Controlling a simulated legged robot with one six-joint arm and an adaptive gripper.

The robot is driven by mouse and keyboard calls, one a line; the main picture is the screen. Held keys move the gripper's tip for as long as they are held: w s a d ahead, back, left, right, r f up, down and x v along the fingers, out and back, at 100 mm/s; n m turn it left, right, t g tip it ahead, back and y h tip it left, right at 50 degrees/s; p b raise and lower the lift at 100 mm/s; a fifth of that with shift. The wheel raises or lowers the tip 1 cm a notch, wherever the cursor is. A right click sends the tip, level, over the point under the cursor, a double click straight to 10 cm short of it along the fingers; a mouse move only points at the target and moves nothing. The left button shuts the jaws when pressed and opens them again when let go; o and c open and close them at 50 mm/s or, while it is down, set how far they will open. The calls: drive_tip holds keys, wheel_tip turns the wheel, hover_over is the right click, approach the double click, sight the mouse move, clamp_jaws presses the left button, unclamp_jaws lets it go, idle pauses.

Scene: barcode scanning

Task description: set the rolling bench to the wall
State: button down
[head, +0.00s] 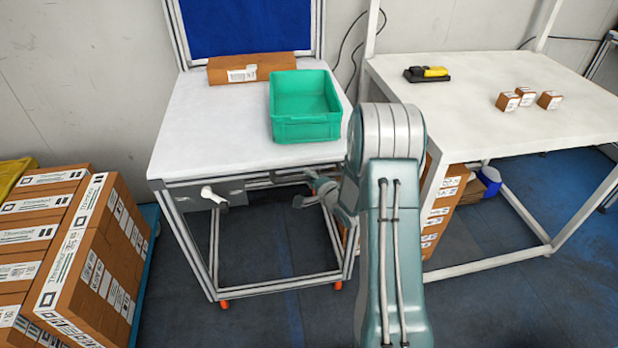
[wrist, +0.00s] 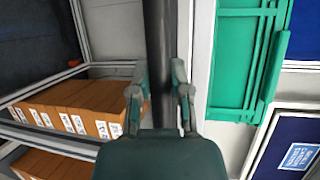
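The rolling bench (head: 212,118) has a white top, a metal frame and orange-red casters, and stands close to the wall with a blue back panel (head: 247,27) at its rear. A dark bar (wrist: 160,35) shows in the wrist view, along the bench's front side. My gripper (head: 303,190) is at the bench's front edge, just under the top. Its fingers (wrist: 160,80) lie on either side of the bar and look spread in the head view. Contact with the bar is not clear. My arm hides the bench's front right corner.
A green crate (head: 306,128) and a brown carton (head: 232,69) are on the bench. Stacked cartons (head: 85,255) stand to the left. A white table (head: 455,120) with a yellow-black scanner (head: 427,74) and small boxes (head: 525,97) is close on the right. Floor in front is clear.

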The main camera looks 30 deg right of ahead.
drive_tip(key=shift+f, duration=0.1)
drive_tip(key=shift+w+d, duration=0.15)
drive_tip(key=shift+w, duration=0.4)
drive_tip(key=shift+w+d, duration=0.15)
drive_tip(key=shift+w, duration=0.4)
drive_tip(key=c, duration=0.6)
unclamp_jaws()
drive_tip(key=shift+d, duration=0.1)
drive_tip(key=shift+o, duration=0.2)
drive_tip(key=v, duration=1.2)
drive_tip(key=shift+w, duration=0.1)
